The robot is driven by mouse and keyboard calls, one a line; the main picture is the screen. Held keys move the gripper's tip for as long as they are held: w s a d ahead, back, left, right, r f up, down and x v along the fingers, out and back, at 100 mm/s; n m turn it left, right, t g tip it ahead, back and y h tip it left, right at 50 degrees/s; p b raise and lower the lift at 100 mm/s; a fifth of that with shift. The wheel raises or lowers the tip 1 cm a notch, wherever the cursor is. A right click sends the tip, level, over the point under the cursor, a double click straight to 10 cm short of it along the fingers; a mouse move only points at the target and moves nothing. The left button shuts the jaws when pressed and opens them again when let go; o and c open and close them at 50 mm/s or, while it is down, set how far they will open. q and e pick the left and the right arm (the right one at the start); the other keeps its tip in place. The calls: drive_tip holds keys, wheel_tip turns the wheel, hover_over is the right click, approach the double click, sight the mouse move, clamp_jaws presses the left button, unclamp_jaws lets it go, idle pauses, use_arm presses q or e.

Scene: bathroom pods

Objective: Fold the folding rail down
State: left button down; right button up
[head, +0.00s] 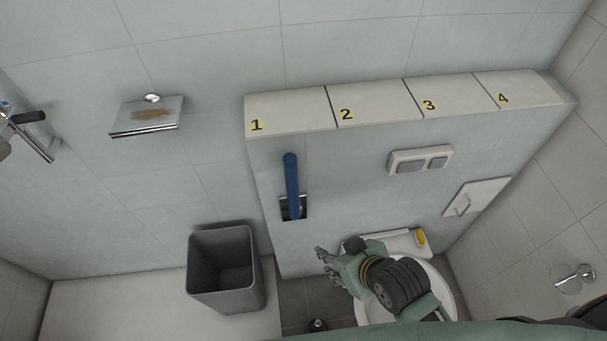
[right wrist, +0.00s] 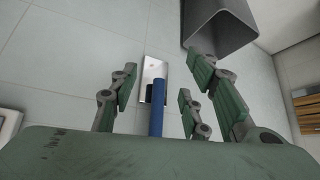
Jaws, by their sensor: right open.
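The folding rail (head: 291,180) is a blue bar on a metal wall bracket (head: 293,207) at the left end of the low ledge wall. It stands folded up, close to the wall. In the right wrist view the blue rail (right wrist: 156,122) and its bracket (right wrist: 153,72) show between my spread fingers. My right gripper (head: 326,264) is open and empty, in front of the wall, below and right of the rail in the head view. No contact with the rail can be seen. My left gripper is in neither view.
A grey bin (head: 225,272) stands left of my right gripper. The toilet (head: 450,291) is under my right arm, with a yellow item (head: 421,237) at its back. A flush plate (head: 420,160) and a wall panel (head: 477,196) are right of the rail. A shelf (head: 147,116) hangs at left.

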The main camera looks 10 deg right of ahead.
drive_tip(key=w+a+r+n+t+y, duration=0.3)
drive_tip(key=w+a+r+t+y, duration=0.15)
drive_tip(key=w+a+r, duration=0.2)
drive_tip(key=t+y, duration=0.3)
drive_tip(key=t, duration=0.1)
approach(295, 180)
drive_tip(key=x, duration=0.2)
drive_tip(key=shift+m, duration=0.3)
drive_tip(key=p+x, duration=0.1)
drive_tip(key=x, duration=0.7)
drive_tip(key=shift+d, duration=0.1)
clamp_jaws()
